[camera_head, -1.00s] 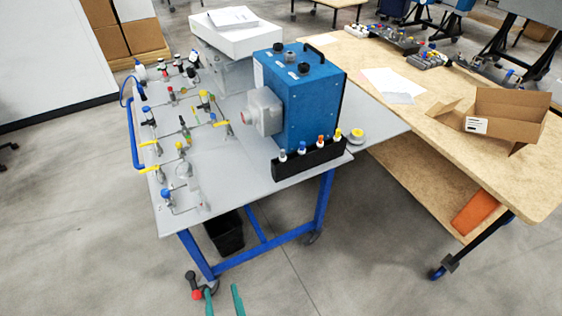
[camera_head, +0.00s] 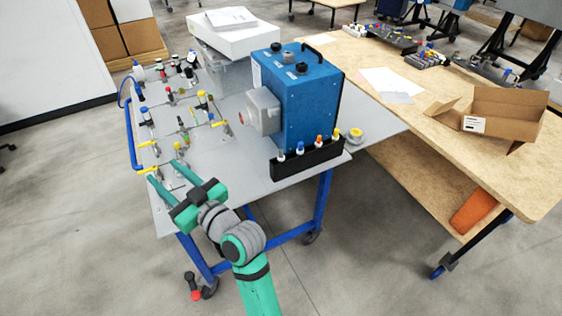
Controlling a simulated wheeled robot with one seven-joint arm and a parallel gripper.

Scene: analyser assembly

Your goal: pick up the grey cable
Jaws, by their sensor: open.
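My gripper (camera_head: 164,172) has come in over the front left of the grey-topped cart (camera_head: 235,168). Its two green fingers are spread apart, pointing away from me toward the small tubes and fittings (camera_head: 178,150) with yellow handles. I see nothing held between the fingers. I cannot clearly pick out the grey cable. Thin grey parts lie around the fingertips, but they are too small to tell apart, and the fingers and wrist cover part of that corner. Contact between the fingertips and these parts cannot be told.
A blue analyser box (camera_head: 312,105) stands on the cart, with a black rack of coloured-capped bottles (camera_head: 309,160) before it. A white box (camera_head: 236,38) is at the back. A blue pipe (camera_head: 132,125) runs along the left edge. A wooden table (camera_head: 435,130) stands right.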

